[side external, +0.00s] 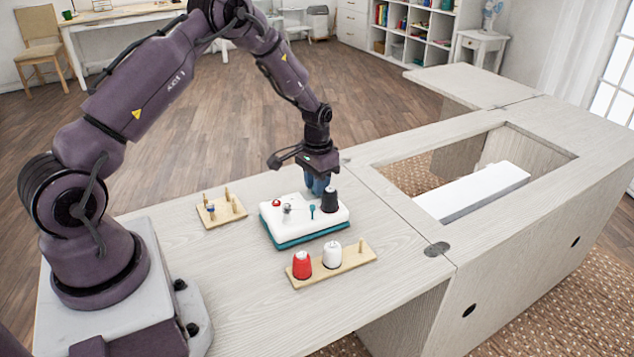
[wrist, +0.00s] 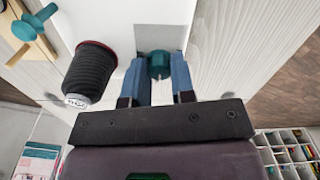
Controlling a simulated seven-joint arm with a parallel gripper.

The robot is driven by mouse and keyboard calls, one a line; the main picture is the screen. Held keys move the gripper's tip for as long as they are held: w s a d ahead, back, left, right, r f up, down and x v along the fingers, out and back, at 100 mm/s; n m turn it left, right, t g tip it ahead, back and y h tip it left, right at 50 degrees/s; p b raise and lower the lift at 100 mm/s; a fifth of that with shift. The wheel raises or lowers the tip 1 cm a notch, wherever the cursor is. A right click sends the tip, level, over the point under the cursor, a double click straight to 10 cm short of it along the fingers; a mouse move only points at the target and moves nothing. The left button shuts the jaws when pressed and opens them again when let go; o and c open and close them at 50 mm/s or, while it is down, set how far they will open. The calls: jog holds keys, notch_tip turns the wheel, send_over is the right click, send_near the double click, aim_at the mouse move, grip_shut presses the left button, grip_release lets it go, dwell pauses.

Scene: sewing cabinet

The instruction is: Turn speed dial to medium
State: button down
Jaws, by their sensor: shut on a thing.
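The white machine (side external: 283,223) with a teal base stands on the cabinet top in the side view. My gripper (side external: 317,189) points down at its far edge, partly behind a black thread spool (side external: 330,200). In the wrist view, a round teal dial (wrist: 158,65) sits between the blue fingers of my gripper (wrist: 159,58), which are shut on it from both sides. The dial is hidden in the side view. Its setting and any markings are not readable.
The black spool (wrist: 92,75) is close left of my fingers in the wrist view. A teal peg (side external: 312,211) and a red knob (side external: 276,202) stand on the machine. A rack holds red (side external: 302,265) and white (side external: 332,254) spools; a small wooden rack (side external: 221,211) lies left.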

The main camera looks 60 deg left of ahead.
jog(key=c, duration=1)
grip_release()
jog(key=shift+o, duration=0.2)
notch_tip(320, 180, up, 13)
jog(key=s+d+r+m+t, duration=0.1)
jog(key=s+d+r+t, duration=0.1)
jog(key=s+d+r, duration=0.6)
jog(key=s+d+r+m+t, duration=0.1)
jog(key=s+d+r+t, duration=0.2)
jog(key=s+d+r, duration=0.5)
jog(key=s+r, duration=0.1)
jog(key=s, duration=0.6)
jog(key=shift+s+d+t, duration=0.2)
jog(key=shift+d+t, duration=0.1)
jog(key=shift+d, duration=0.05)
